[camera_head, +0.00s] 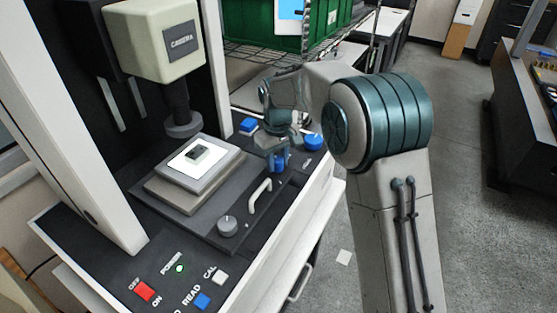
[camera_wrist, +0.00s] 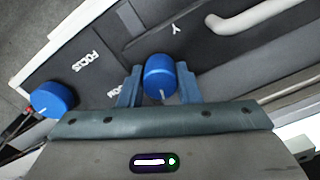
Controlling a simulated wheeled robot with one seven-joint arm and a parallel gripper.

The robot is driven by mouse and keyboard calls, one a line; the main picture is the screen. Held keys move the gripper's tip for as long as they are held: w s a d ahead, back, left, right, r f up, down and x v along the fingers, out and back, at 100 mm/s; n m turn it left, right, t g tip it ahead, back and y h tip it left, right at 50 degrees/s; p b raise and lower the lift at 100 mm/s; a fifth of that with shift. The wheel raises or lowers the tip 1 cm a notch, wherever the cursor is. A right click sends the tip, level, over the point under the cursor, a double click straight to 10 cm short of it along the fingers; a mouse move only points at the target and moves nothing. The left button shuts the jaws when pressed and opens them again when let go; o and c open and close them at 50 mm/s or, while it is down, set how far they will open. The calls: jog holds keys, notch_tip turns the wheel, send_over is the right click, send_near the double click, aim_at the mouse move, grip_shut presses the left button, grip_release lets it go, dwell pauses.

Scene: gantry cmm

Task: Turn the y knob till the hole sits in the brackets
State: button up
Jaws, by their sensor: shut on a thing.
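A blue knob (camera_wrist: 159,76) with a pale index line stands between the two fingers in the wrist view, with a letter Y printed on the dark panel beyond it. My gripper (camera_wrist: 158,88) is shut on this knob from both sides. In the head view, my gripper (camera_head: 278,157) reaches down to the blue knob (camera_head: 280,165) at the machine's right side. A small dark part (camera_head: 197,155) lies on the white lit plate (camera_head: 181,162) under the camera head (camera_head: 182,40). I cannot make out the hole or the brackets in either view.
Another blue knob (camera_wrist: 53,98) sits near the FOCUS label in the wrist view. A pale handle (camera_head: 260,192) and a grey knob (camera_head: 228,226) are on the stage front. A red switch (camera_head: 145,291) and a blue button (camera_head: 202,301) are on the front panel. Green crates stand behind.

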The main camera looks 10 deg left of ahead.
aim_at(277, 159)
dwell(0.4)
jog(key=o, duration=1)
jog(key=shift+s, duration=0.1)
jog(key=shift+c, duration=0.2)
notch_tip(277, 159, up, 14)
jog(key=shift+f, duration=0.1)
jog(key=s+d+r+m+t, duration=0.1)
jog(key=s+d+m, duration=0.1)
jog(key=s+d, duration=0.5)
jog(key=s+d+m+t, duration=0.1)
jog(key=s+d+m, duration=0.25)
jog(key=d, duration=0.65)
jog(key=s+d+f+m, duration=0.1)
jog(key=s+d+f, duration=0.1)
jog(key=s, duration=0.3)
jog(key=s+d+f+m, duration=0.1)
jog(key=s+d+f, duration=0.2)
jog(key=s+d, duration=0.1)
jog(key=s+d+f+m+t, duration=0.1)
jog(key=s+d+f, duration=0.1)
jog(key=s, duration=0.4)
jog(key=shift+s+d+f, duration=0.15)
jog(key=shift+d, duration=0.7)
